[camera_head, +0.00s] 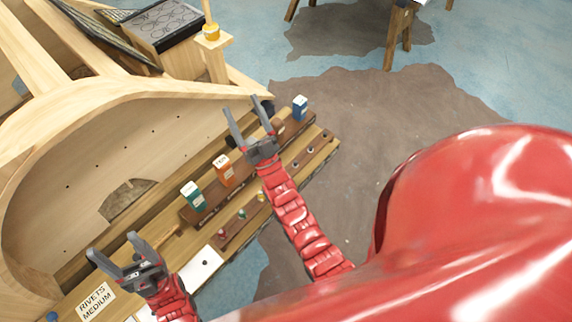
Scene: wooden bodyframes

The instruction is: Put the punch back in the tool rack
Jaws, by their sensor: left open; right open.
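A brown wooden tool rack (312,147) with holes runs along the near edge of the bench. A few small tools with coloured ends (242,213) stand in its lower part. I cannot tell which small item is the punch. My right gripper (243,105) is open, with nothing visible between its fingers. It is over the bench, left of the blue box and beyond the orange box in the picture. My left gripper (112,244) is open and looks empty, above the bench near the rivets label. My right arm hides part of the rack.
A green box (193,196), an orange box (223,170) and a blue box (299,107) stand along the bench. A rivets label (95,301) and white paper (202,266) lie at the near left. A large curved wooden frame (110,110) rises behind. Open floor lies right.

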